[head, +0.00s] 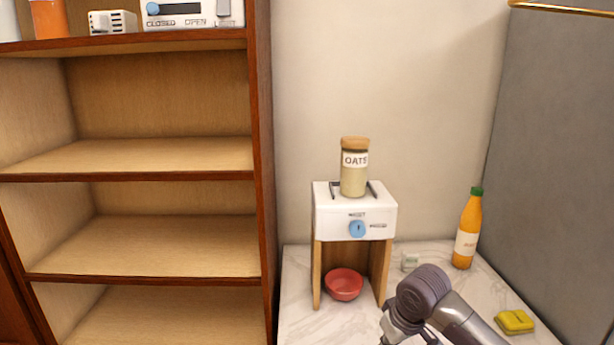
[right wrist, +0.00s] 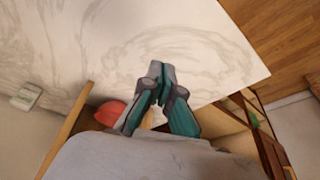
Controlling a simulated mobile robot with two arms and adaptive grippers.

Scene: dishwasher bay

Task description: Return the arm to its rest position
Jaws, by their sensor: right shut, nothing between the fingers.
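My right arm comes in from the lower right in the head view. Its gripper (right wrist: 158,75) shows in the right wrist view, with the teal-and-grey fingers together and nothing between them. It is over the marble counter (head: 300,262), with the red bowl (right wrist: 108,112) showing just beside the fingers. In the head view the arm's wrist is in front of the white dispenser stand (head: 335,222), to its lower right, and the fingertips are mostly cut off by the bottom edge. My left gripper is not in view.
The oats jar (head: 354,172) stands on the dispenser, and the red bowl (head: 343,284) sits under it.

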